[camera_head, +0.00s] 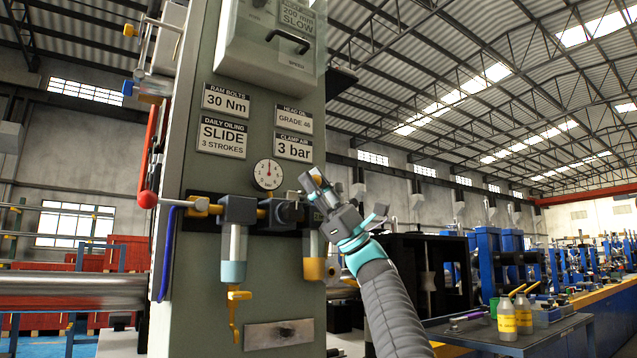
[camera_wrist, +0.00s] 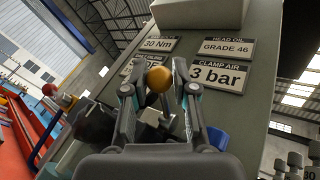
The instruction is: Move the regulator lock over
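The air unit with the regulator (camera_head: 285,212) is on the front of the grey-green machine column, with a round pressure gauge (camera_head: 267,174) above it. My gripper (camera_head: 318,188) is at the right end of this unit and hides part of it. In the wrist view a gold ball-shaped knob (camera_wrist: 159,79) sits between the fingertips of my gripper (camera_wrist: 159,84). The fingers stand apart on both sides of it, with what looks like a narrow gap. I cannot tell whether this knob belongs to the regulator lock; the lock is not clearly visible in the head view.
A clear bowl with a teal base (camera_head: 233,270) and a yellow drain lever (camera_head: 236,310) hang below the unit. A red handle (camera_head: 149,160) and a blue hose (camera_head: 167,250) are to the left. A bench with bottles (camera_head: 507,318) stands at the right.

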